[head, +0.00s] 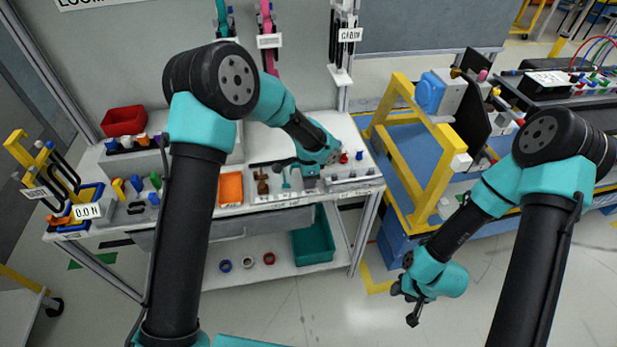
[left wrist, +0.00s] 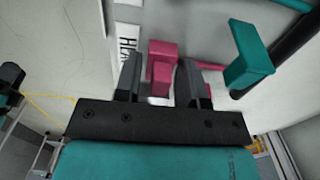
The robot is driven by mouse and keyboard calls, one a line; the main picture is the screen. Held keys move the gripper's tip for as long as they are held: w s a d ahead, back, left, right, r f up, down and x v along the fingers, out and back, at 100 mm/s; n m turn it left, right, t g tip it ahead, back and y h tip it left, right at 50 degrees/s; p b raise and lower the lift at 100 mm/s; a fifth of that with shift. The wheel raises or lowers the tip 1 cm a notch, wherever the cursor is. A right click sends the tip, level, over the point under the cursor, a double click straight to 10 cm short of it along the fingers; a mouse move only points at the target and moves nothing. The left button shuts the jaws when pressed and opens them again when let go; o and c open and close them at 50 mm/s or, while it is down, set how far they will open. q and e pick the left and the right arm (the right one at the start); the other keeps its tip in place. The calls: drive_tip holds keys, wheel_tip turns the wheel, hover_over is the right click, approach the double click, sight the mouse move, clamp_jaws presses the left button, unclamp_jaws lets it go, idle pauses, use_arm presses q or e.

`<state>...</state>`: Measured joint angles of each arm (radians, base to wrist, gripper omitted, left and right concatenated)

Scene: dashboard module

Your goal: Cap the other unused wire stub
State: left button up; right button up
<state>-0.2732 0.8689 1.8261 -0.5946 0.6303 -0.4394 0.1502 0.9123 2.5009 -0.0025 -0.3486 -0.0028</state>
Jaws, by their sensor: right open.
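My left gripper (head: 335,160) is over the right end of the workbench, close to a small red piece (head: 343,156) and a small blue piece (head: 359,155). In the left wrist view its two fingers (left wrist: 160,85) stand apart. A magenta hook (left wrist: 162,52) shows behind the gap, and I see nothing held. My right gripper (head: 411,300) hangs open over the floor, right of the bench. I cannot make out which small pieces are caps. I cannot pick out any wire stub; the dashboard module (head: 475,110) on the cart shows only small coloured parts.
The workbench (head: 110,165) carries a red bin (head: 124,121), an orange tray (head: 231,187) and several small coloured parts. A yellow frame (head: 440,170) stands on the blue cart right of the bench. A teal bin (head: 313,240) is on the lower shelf. A teal hook (left wrist: 250,65) hangs at the back panel.

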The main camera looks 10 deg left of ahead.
use_arm(q)
drive_tip(key=o, duration=0.3)
drive_tip(key=shift+o, duration=0.2)
drive_tip(key=shift+r, duration=0.1)
wheel_tip(320, 180, up, 17)
idle(0.5)
idle(0.8)
